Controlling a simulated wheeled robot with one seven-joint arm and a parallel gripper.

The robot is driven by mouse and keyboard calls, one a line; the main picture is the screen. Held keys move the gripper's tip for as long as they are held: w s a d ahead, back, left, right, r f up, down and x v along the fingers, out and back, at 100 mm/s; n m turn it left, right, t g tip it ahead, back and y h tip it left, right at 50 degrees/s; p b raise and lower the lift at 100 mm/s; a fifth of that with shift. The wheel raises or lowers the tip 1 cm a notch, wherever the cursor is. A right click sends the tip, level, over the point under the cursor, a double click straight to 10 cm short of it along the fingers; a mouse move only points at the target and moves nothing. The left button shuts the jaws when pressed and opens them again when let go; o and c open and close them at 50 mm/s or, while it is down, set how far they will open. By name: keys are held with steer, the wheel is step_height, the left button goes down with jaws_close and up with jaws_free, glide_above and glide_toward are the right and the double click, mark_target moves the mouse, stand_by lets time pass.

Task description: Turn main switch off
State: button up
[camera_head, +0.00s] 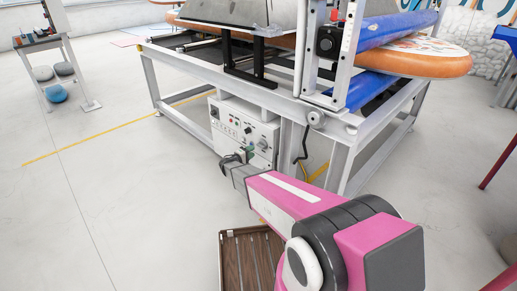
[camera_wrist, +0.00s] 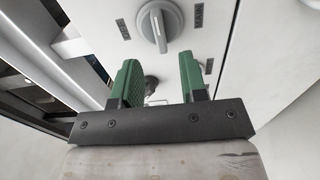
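The main switch is a grey rotary knob (camera_wrist: 160,24) on the white control panel (camera_wrist: 217,32), at the top of the wrist view. Its raised grip with a white line stands nearly upright in that picture, tilted slightly. In the head view my gripper (camera_head: 243,155) is at the lower front of the control box (camera_head: 228,128). Contact with the panel cannot be told.
A dark round fitting with a metal piece (camera_wrist: 151,86) shows between the fingers. The grey machine frame (camera_head: 345,150) stands around and right of the box. A brown slatted crate (camera_head: 224,262) lies below my arm.

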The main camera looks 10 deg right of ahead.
mark_target(259, 146)
steer(key=shift+x, duration=3.15)
jaws_close()
